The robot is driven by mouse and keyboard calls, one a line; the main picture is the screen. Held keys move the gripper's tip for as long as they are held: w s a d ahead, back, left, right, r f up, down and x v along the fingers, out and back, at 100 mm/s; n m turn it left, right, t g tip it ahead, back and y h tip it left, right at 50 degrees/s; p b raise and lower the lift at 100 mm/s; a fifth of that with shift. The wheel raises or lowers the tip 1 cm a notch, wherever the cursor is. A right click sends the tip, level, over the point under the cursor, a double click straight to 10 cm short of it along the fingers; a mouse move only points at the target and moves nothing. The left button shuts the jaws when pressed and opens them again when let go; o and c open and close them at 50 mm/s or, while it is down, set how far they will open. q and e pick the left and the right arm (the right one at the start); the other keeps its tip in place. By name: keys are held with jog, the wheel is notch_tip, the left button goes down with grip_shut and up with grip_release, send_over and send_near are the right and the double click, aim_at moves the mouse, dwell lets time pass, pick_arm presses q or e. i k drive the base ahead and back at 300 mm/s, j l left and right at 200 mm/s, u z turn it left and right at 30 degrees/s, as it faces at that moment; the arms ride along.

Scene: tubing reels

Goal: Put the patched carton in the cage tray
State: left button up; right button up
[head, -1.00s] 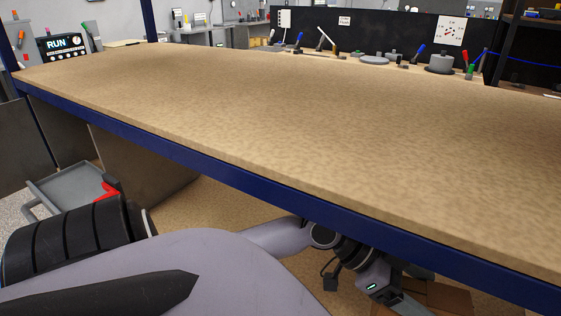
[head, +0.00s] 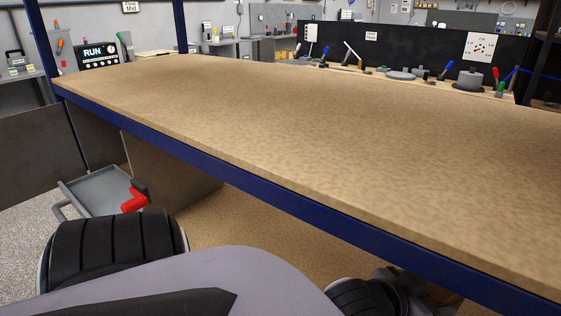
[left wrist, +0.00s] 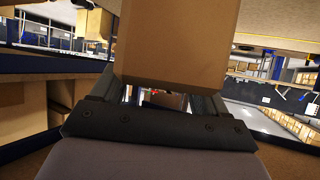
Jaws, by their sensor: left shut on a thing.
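My left gripper (left wrist: 160,98) is shut on a plain brown carton (left wrist: 178,45) in the left wrist view. The carton stands up between the fingers and runs out of the top of the picture. No patch shows on the face turned to this camera. In the head view my left gripper is not clearly visible; dark arm joints show at the bottom edge, below the bench edge. My right gripper is in neither view. I cannot make out a cage tray in either view.
A long bench with a bare tan top (head: 300,120) and blue front rail (head: 230,170) crosses the head view. A grey tray (head: 95,190) with a red-handled thing (head: 135,198) sits low at left. Brown boxes (left wrist: 60,95) stand on shelving at left in the left wrist view.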

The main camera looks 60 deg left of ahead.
aim_at(116, 199)
jog(key=k, duration=1.15)
jog(key=k+u, duration=0.1)
jog(key=u, duration=0.85)
jog(key=i+j+u, duration=0.15)
jog(key=u, duration=0.2)
jog(key=i+j+u, duration=0.1)
jog(key=u, duration=0.2)
jog(key=i+j, duration=0.15)
jog(key=i, duration=0.3)
jog(key=i+j, duration=0.2)
jog(key=i, duration=0.25)
